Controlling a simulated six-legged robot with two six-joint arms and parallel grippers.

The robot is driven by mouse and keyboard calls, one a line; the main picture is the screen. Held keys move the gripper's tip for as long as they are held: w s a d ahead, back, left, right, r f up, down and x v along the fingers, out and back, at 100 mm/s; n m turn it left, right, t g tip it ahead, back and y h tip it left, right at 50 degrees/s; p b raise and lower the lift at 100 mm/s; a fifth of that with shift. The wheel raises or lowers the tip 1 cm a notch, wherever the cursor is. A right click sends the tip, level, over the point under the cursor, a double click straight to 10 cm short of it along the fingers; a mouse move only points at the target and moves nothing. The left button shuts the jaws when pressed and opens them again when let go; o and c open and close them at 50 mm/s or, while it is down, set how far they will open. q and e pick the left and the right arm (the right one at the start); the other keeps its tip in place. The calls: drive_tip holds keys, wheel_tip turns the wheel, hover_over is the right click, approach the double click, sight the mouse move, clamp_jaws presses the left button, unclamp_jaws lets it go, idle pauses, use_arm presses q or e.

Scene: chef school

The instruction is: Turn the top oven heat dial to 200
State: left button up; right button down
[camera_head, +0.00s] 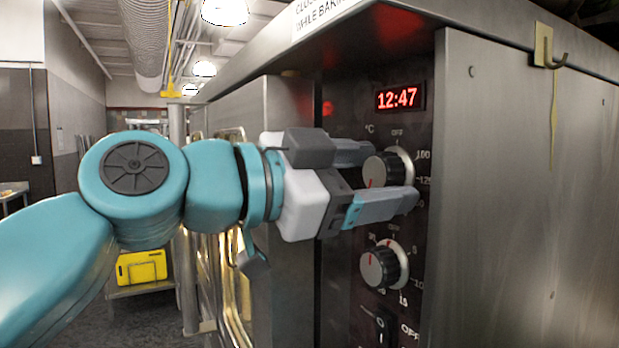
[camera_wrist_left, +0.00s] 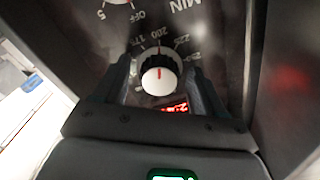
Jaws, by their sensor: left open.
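The top heat dial (camera_head: 388,170) is a silver-rimmed black knob on the dark oven panel, below the red clock. My left gripper (camera_head: 392,176) is open, with one finger above the dial and one below it. In the left wrist view, which is upside down, the dial (camera_wrist_left: 160,78) lies between the fingers of my left gripper (camera_wrist_left: 158,74). Small dark gaps seem to show beside it; contact is unclear. Its red line points roughly at the 200 mark (camera_wrist_left: 162,31); the exact alignment is hard to judge. My right gripper is out of view.
A second dial (camera_head: 384,265) sits below, with a black switch (camera_head: 377,324) under it. The red clock display (camera_head: 399,97) reads 12:47. A metal side panel (camera_head: 520,200) with a hook (camera_head: 549,54) stands at right. A yellow container (camera_head: 142,267) is at left behind my arm.

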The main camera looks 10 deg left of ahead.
use_arm(q)
drive_tip(key=shift+s+a, duration=0.3)
drive_tip(key=shift+a, duration=0.1)
drive_tip(key=b+v, duration=0.4)
drive_tip(key=v, duration=1.1)
drive_tip(key=shift+s+a, duration=0.2)
